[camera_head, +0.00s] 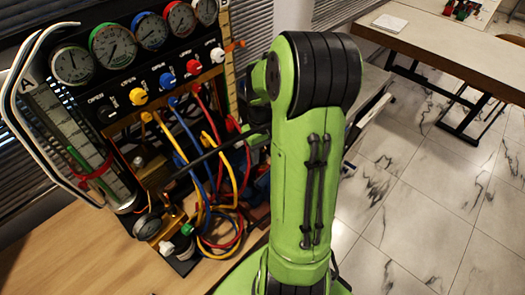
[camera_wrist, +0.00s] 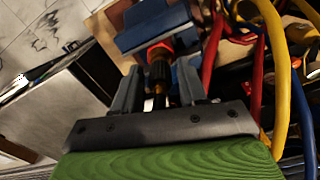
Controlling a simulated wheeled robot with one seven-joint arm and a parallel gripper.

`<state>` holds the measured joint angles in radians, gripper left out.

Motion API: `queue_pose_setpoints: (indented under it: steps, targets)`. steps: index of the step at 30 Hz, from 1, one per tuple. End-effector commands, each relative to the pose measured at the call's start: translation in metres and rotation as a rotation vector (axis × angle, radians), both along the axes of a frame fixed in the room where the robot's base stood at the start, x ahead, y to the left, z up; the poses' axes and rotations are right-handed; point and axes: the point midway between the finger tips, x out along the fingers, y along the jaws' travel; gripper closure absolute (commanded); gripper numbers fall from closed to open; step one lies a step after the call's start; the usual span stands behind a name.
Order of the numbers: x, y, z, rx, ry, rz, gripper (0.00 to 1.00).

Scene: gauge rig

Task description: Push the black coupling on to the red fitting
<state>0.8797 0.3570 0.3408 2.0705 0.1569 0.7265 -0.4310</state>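The black coupling (camera_wrist: 160,74) is in the wrist view, a ribbed dark sleeve with a brass-coloured stem below it, between the fingers of my gripper (camera_wrist: 160,80). The red fitting (camera_wrist: 160,51) shows as an orange-red part directly beyond the coupling, in front of a blue block. I cannot tell how far the coupling sits over it. The fingers stand on both sides of the coupling with a narrow gap showing on each side, so my gripper looks open around it. In the head view my green arm hides the gripper, the coupling and the fitting.
A blue block (camera_wrist: 152,26) lies just beyond the fingertips. Red, yellow and blue hoses (camera_wrist: 270,50) hang close on the right. In the head view the gauge panel (camera_head: 150,62) stands at the left on a wooden bench (camera_head: 60,250). Open tiled floor (camera_head: 420,195) lies right.

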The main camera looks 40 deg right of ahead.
Motion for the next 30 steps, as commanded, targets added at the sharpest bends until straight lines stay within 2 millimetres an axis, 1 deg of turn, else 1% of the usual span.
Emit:
queue_pose_setpoints:
  steps: [4,5,9,10,11,18,20,23,30]
  targets:
    - [0.0,0.0,0.0,0.0,0.0,0.0,0.59]
    - [0.0,0.0,0.0,0.0,0.0,0.0,0.57]
    - [0.0,0.0,0.0,0.0,0.0,0.0,0.36]
    - [0.0,0.0,0.0,0.0,0.0,0.0,0.31]
    - [0.0,0.0,0.0,0.0,0.0,0.0,0.29]
    - [0.0,0.0,0.0,0.0,0.0,0.0,0.29]
    - [0.0,0.0,0.004,-0.001,-0.001,0.0,0.29]
    - [0.001,-0.001,0.02,-0.004,-0.003,-0.001,0.29]
    - [0.001,-0.001,0.089,-0.006,-0.006,0.0,0.29]
